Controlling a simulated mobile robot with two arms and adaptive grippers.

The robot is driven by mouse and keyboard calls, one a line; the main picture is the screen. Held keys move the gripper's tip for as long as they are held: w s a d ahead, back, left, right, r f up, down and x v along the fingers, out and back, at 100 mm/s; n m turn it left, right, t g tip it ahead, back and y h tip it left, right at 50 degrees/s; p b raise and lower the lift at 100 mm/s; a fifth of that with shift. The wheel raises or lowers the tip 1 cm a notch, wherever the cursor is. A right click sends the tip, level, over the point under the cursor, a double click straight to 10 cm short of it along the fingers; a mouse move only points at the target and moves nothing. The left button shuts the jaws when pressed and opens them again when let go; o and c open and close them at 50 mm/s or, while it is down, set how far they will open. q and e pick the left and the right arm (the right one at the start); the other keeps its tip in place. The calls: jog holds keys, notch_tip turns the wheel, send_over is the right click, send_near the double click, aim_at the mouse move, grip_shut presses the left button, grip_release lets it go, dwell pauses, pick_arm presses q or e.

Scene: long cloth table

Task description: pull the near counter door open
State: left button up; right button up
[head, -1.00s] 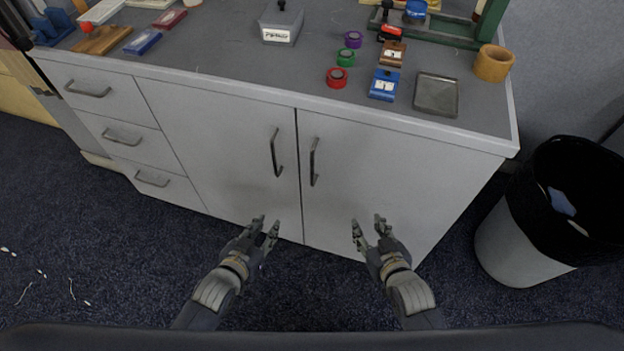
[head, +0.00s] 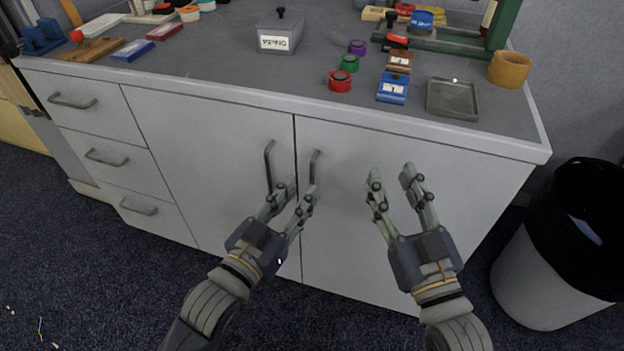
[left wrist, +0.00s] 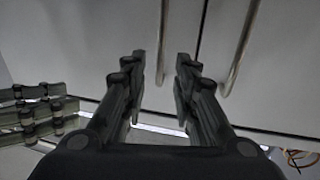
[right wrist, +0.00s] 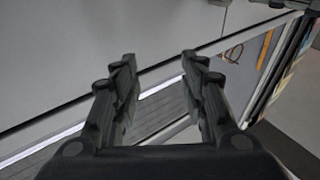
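The grey counter cabinet has a left door (head: 200,150) and a right door (head: 440,210), both looking shut, with a vertical bar handle each beside the middle seam. My left gripper (head: 297,189) is open and empty, its fingertips near the lower ends of the left handle (head: 268,165) and right handle (head: 315,165). In the left wrist view, one handle (left wrist: 162,40) shows between the open fingers (left wrist: 160,60) and the other (left wrist: 240,48) lies to their right. I cannot tell whether they touch. My right gripper (head: 391,172) is open and empty in front of the right door.
Three drawers (head: 105,158) are at the cabinet's left. The countertop (head: 210,55) holds a lidded grey box (head: 280,32), a metal tray (head: 453,98), a tan ring (head: 510,68) and small coloured items. A bin (head: 560,250) stands at the right on dark carpet.

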aim_at(311, 180)
pick_arm(q)
jog(key=b+x, duration=0.1)
jog(key=x, duration=0.3)
jog(key=shift+w+d, duration=0.2)
jog(key=shift+w, duration=0.1)
jog(key=shift+w+d, duration=0.35)
jog(key=shift+w, duration=0.3)
pick_arm(e)
notch_tip(311, 180, up, 6)
jog(key=s+t+y, duration=0.1)
jog(key=s+t, duration=0.1)
jog(key=t, duration=0.2)
jog(key=shift+s+r, duration=0.2)
jog(key=shift+s, duration=0.1)
jog(key=shift+a, duration=0.1)
pick_arm(q)
grip_shut()
